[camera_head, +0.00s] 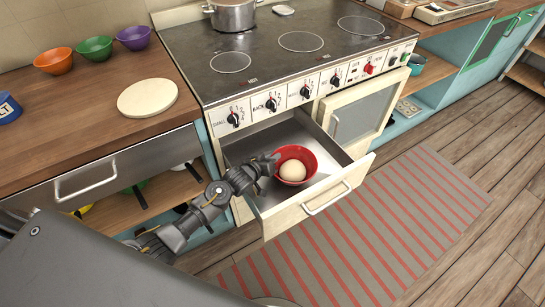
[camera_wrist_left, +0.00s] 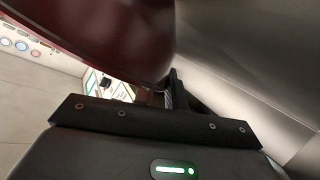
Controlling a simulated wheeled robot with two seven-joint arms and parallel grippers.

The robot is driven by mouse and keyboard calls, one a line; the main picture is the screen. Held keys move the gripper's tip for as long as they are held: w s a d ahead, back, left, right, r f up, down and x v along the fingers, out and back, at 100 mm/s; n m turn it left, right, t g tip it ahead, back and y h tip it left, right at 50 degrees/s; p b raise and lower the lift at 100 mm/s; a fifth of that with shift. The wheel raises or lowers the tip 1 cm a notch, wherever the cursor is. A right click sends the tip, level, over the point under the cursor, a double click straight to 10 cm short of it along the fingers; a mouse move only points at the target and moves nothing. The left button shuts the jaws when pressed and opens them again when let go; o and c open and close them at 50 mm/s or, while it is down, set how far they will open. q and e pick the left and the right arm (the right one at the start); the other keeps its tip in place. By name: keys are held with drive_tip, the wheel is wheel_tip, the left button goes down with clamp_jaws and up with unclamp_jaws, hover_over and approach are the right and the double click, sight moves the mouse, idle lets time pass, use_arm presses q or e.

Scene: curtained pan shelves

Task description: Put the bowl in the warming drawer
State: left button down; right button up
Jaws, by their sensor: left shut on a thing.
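The red bowl (camera_head: 311,157) is within the open warming drawer (camera_head: 327,203) under the stove, in the head view. A round pale thing (camera_head: 292,170) sits in the bowl. My left gripper (camera_head: 273,161) reaches in from the left and is shut on the bowl's left rim. In the left wrist view the dark red side of the bowl (camera_wrist_left: 110,35) fills the upper left, above the gripper. I cannot tell whether the bowl's base touches the drawer floor. My right gripper is not in view.
The stove (camera_head: 270,52) stands above the drawer, with a metal pot (camera_head: 232,15) at its back. A cutting board (camera_head: 147,97) and several coloured bowls lie on the left counter. The oven door (camera_head: 362,112) is right of the drawer. A striped rug (camera_head: 400,215) covers the floor in front.

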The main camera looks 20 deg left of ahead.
use_arm(q)
drive_tip(key=shift+f, duration=0.5)
idle(0.4)
drive_tip(key=c, duration=1.4)
unclamp_jaws()
drive_tip(key=shift+o, duration=0.2)
drive_tip(key=shift+f, duration=0.1)
wheel_tip(320, 180, up, 8)
drive_tip(key=p, duration=0.4)
drive_tip(key=shift+f, duration=0.2)
drive_tip(key=shift+w+b, duration=0.2)
drive_tip(key=shift+b, duration=0.3)
drive_tip(key=d+r+p, duration=0.1)
drive_tip(key=r, duration=1)
drive_tip(key=w+d+r+p, duration=0.1)
drive_tip(key=d+r+p, duration=0.1)
drive_tip(key=r, duration=1)
drive_tip(key=shift+n+y, duration=0.3)
drive_tip(key=shift+y, duration=0.1)
drive_tip(key=shift+w, duration=0.1)
